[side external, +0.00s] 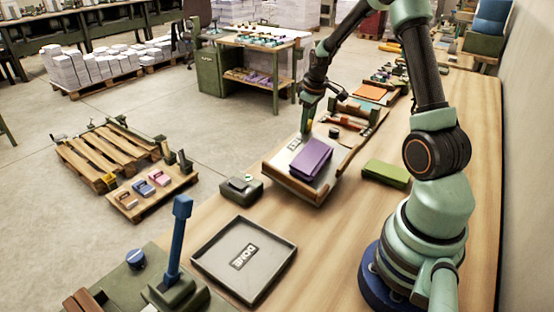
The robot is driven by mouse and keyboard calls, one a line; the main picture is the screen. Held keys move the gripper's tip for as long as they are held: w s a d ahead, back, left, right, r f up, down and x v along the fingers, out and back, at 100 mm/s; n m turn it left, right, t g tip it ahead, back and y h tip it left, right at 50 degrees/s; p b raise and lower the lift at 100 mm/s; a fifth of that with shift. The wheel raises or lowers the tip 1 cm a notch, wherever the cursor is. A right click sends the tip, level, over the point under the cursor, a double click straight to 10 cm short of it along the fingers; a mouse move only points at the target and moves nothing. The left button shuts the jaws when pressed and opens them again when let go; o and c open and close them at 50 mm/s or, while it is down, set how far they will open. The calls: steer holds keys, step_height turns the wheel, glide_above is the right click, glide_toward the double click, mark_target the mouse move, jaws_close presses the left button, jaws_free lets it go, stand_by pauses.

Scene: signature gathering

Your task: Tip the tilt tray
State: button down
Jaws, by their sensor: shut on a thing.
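The tilt tray (283,163) is a pale metal plate with wooden edges near the middle of the table. It looks tilted, with its near edge toward the grey tray. A purple book-like block (311,160) lies on it. My gripper (307,127) reaches down at the tray's far side, behind the purple block. It is shut on what looks like the tilt tray's far part; the fingertips are small and the exact contact is hard to make out. A shallow grey tray (217,263) marked "DONE" lies flat and empty in front of the tilt tray.
A grey-green box device (241,188) stands left of the tilt tray, and a green block (386,175) lies to its right. A blue-handled lever (178,240) rises at the front left. An orange-topped tray (370,93) lies behind. Bare wood shows between these.

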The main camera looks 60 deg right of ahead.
steer(key=shift+a+r, duration=0.15)
steer(key=shift+r, duration=0.1)
steer(key=c, duration=0.6)
jaws_free()
steer(key=shift+o, duration=0.2)
steer(key=shift+f, duration=0.1)
steer(key=v, duration=1.2)
steer(key=shift+s, duration=0.2)
steer(key=s+a+r+t, duration=0.1)
steer(key=s+a, duration=0.3)
steer(key=a, duration=0.9)
steer(key=s+a+r+t+y, duration=0.1)
steer(key=s+a+r+t, duration=0.1)
steer(key=a, duration=1.1)
steer(key=shift+s+r+y, duration=0.3)
steer(key=shift+s+r, duration=0.2)
steer(key=shift+s, duration=0.6)
